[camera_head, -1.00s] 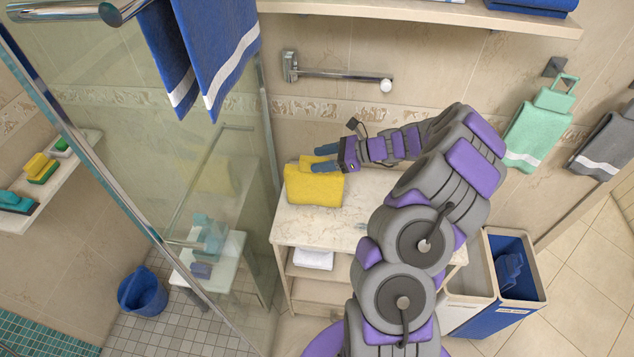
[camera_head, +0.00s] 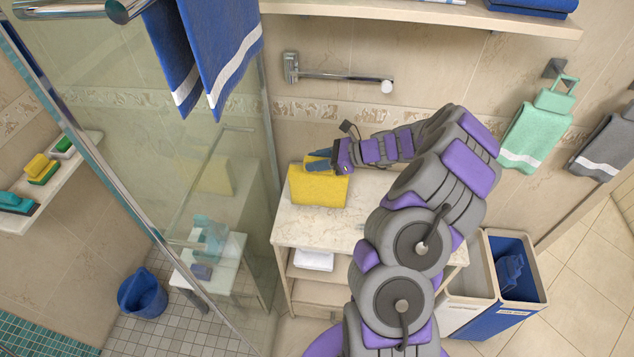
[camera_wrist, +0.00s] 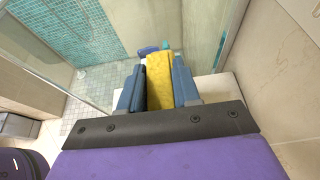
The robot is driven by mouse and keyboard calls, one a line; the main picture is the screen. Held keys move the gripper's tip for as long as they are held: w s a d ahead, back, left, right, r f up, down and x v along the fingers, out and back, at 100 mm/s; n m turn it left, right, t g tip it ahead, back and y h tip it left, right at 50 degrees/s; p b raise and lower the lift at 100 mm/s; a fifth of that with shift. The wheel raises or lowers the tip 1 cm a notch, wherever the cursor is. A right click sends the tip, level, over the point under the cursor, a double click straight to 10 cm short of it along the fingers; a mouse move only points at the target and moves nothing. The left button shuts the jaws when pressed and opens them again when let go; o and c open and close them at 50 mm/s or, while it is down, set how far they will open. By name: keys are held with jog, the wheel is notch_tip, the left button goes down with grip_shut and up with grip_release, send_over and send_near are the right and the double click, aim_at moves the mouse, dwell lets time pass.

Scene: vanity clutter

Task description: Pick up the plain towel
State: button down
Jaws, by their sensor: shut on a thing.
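A plain yellow towel (camera_head: 318,187) is at the left end of the pale marble counter top (camera_head: 325,229), with its front face hanging flat and upright in the head view. My gripper (camera_head: 322,162) is at the towel's top edge, its blue fingers reaching in from the right. In the wrist view the yellow towel (camera_wrist: 159,82) stands between the two blue fingers of my gripper (camera_wrist: 158,88), which are shut on it. I cannot tell whether its lower edge still touches the counter.
A glass shower panel (camera_head: 226,150) stands close left of the counter. A metal rail (camera_head: 340,76) is on the wall above. Blue striped towels (camera_head: 222,50) hang at upper left. A two-part bin (camera_head: 497,275) stands at right. The counter's front is clear.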

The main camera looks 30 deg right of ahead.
jog(key=shift+a, duration=0.35)
